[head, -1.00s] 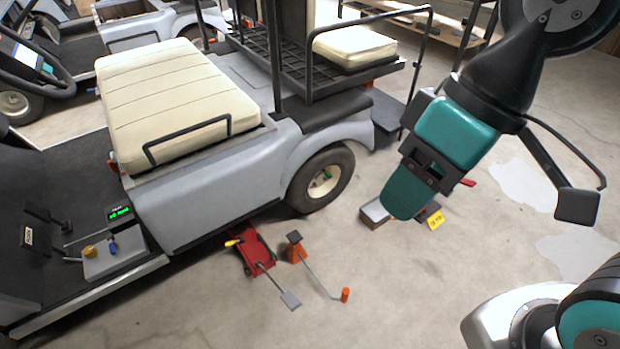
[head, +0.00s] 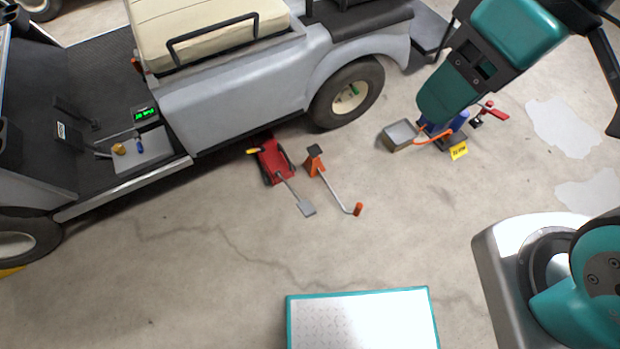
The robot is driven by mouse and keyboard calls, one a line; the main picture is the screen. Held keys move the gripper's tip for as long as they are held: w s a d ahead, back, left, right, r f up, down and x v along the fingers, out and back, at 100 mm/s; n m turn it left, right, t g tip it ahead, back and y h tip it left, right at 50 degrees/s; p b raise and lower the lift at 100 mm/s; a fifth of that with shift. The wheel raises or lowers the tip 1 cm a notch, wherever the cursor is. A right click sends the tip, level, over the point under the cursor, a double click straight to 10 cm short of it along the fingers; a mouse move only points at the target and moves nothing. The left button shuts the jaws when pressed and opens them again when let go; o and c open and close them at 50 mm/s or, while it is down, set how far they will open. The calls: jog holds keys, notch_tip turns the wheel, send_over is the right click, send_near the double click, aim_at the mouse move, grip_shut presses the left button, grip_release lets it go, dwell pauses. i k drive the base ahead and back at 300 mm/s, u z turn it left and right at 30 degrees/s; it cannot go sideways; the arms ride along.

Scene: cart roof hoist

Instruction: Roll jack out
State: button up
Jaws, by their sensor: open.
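The red floor jack (head: 273,162) sits low on the concrete beside the grey cart (head: 225,98), just in front of the rear wheel (head: 350,92). Its grey handle with a flat end pad (head: 306,208) lies out toward the open floor. The jack's far end is close to the cart's lower edge, and I cannot tell how far under it reaches.
An orange jack stand (head: 315,160) with a bent bar and orange end (head: 357,209) stands right beside the jack. A grey tray (head: 399,136), a yellow tag (head: 459,151) and blue and red items lie further right. A white, teal-edged panel (head: 362,318) is nearest. Floor left of it is clear.

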aim_at(274, 158)
jog(key=k, duration=0.55)
jog(key=u, duration=0.8)
jog(key=i, duration=1.5)
jog(key=z, duration=0.55)
